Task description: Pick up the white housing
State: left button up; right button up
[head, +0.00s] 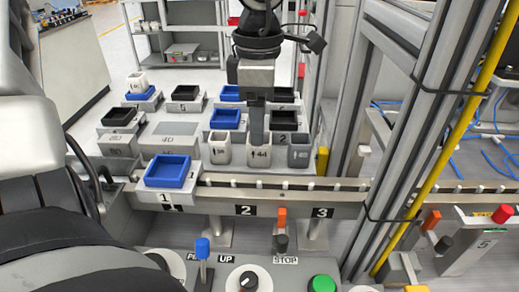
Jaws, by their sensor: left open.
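White housings, small open cups with black marks, stand in a front row: one in the middle (259,156) and one to its left (219,150). Another white housing (137,84) stands at the back left. My left gripper (257,139) comes down from the top, directly over the middle white housing. I see it edge-on, so its fingers overlap; it is open. Its lower end covers part of that housing's rim, and I cannot tell whether they touch. My right gripper is not in view.
A grey housing (299,154) stands close to the right of the middle one. A blue tray (168,170) sits at the front left. More blue and black trays lie behind. A conveyor rail (345,186) and control panel are in front; metal posts (424,120) stand at right.

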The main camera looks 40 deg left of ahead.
aim_at(259, 149)
pick_arm(q)
jog(key=shift+w+a+f+p, duration=0.1)
jog(key=shift+f+p, duration=0.15)
jog(key=shift+f, duration=1.15)
jog(key=shift+w+f+p, duration=0.1)
jog(key=shift+f+p, duration=0.1)
jog(key=shift+f, duration=1.15)
jog(key=c, duration=1.1)
